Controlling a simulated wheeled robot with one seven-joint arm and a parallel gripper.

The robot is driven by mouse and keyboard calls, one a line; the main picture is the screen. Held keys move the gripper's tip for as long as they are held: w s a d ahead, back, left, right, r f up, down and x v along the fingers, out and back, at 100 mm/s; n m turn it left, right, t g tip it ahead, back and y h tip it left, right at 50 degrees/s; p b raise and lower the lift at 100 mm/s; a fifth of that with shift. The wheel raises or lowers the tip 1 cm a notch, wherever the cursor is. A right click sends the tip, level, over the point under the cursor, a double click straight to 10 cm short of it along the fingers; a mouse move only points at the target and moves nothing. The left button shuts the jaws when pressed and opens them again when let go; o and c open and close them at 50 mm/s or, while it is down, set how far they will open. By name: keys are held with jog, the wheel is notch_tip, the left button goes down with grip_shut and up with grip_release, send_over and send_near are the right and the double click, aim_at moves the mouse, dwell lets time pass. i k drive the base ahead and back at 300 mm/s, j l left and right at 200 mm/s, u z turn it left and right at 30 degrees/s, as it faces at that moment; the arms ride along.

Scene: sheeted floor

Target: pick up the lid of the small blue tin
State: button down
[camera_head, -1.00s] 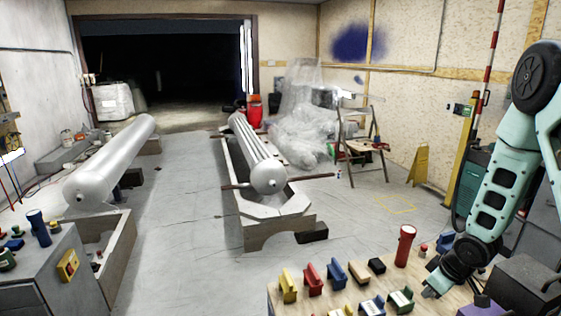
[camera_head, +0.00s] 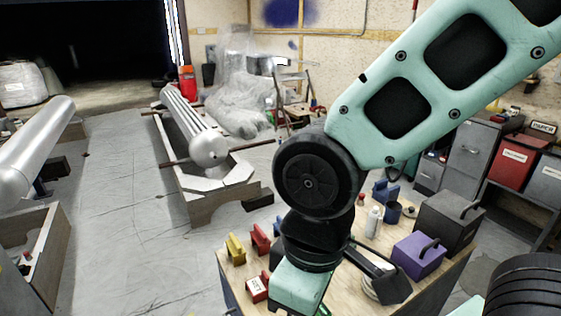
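A small blue item with a raised top (camera_head: 385,191) stands at the back of the wooden table, right of my arm. It may be the small blue tin, but it is too small to make out a separate lid. My arm comes down from the upper right across the table. The fingers cannot be made out, and nothing is visibly held.
The wooden table (camera_head: 232,290) also carries a yellow block (camera_head: 235,248), red pieces, a white bottle (camera_head: 373,222), a purple box (camera_head: 418,256) and a large dark box (camera_head: 448,220). My arm hides the table's middle. Cabinets stand at the right; open floor lies left.

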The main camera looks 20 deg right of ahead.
aim_at(410, 212)
jog(key=z, duration=1.25)
jog(key=i+l+u, duration=0.1)
jog(key=u, duration=0.3)
jog(key=i+l+u, duration=0.1)
jog(key=l+u, duration=0.15)
jog(key=u, duration=0.2)
jog(key=i+l+u, duration=0.2)
jog(key=l, duration=0.4)
jog(key=l+u, duration=0.15)
jog(key=l, duration=0.4)
jog(key=i+l+u, duration=0.2)
jog(key=l, duration=1.25)
jog(key=i+l, duration=0.15)
jog(key=l, duration=0.7)
